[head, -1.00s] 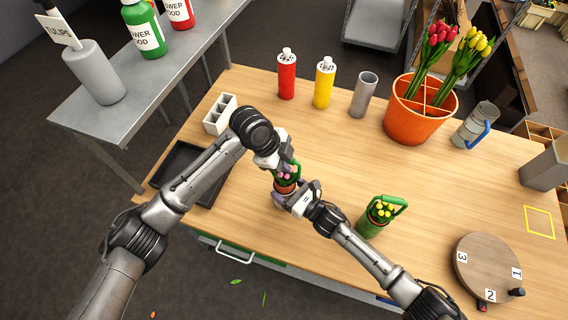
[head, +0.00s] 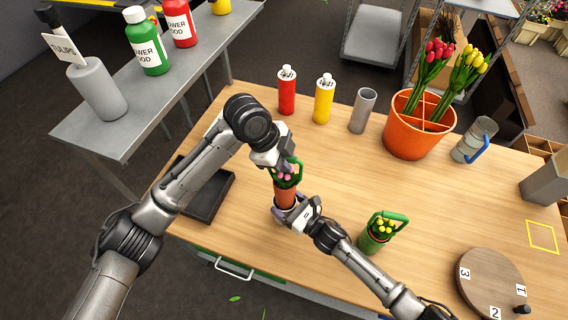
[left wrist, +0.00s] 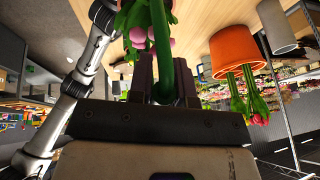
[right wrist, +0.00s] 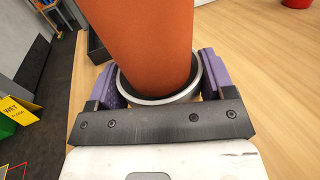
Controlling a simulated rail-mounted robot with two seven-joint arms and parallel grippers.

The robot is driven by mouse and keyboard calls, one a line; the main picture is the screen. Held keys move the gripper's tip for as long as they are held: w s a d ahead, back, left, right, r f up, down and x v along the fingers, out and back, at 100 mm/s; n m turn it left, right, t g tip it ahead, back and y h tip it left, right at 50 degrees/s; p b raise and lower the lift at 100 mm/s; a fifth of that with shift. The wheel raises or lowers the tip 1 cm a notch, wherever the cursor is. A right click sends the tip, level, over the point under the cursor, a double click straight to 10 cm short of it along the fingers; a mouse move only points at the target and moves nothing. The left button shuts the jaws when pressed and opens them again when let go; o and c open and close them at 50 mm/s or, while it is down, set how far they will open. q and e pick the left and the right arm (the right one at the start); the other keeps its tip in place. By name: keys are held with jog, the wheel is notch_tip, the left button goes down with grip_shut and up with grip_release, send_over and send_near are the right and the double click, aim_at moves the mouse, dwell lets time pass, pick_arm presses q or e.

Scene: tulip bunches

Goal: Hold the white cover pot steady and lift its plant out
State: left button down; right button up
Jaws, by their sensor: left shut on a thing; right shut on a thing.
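The plant has pink blooms (head: 284,177) in a terracotta inner pot (head: 286,197), with a green loop handle (head: 298,172). My left gripper (head: 284,164) is shut on this handle from above; the handle also shows between its fingers in the left wrist view (left wrist: 162,50). The inner pot stands well up out of the white cover pot (head: 280,215), its lower end still within the rim in the right wrist view (right wrist: 197,86). My right gripper (right wrist: 160,90) is shut around the cover pot, a purple finger on each side. The arms hide part of the cover pot.
A green pot with yellow blooms (head: 377,232) stands right of my right gripper. A turntable (head: 490,280) is at the right front. Red (head: 287,92) and yellow (head: 323,100) bottles, a grey cylinder (head: 363,111) and a large orange pot (head: 410,140) stand behind. A dark tray (head: 212,198) lies left.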

pick_arm(q)
jog(key=shift+r, duration=1.9)
pick_arm(e)
jog(key=o, duration=1)
jog(key=shift+c, duration=0.2)
jog(key=v, duration=1.2)
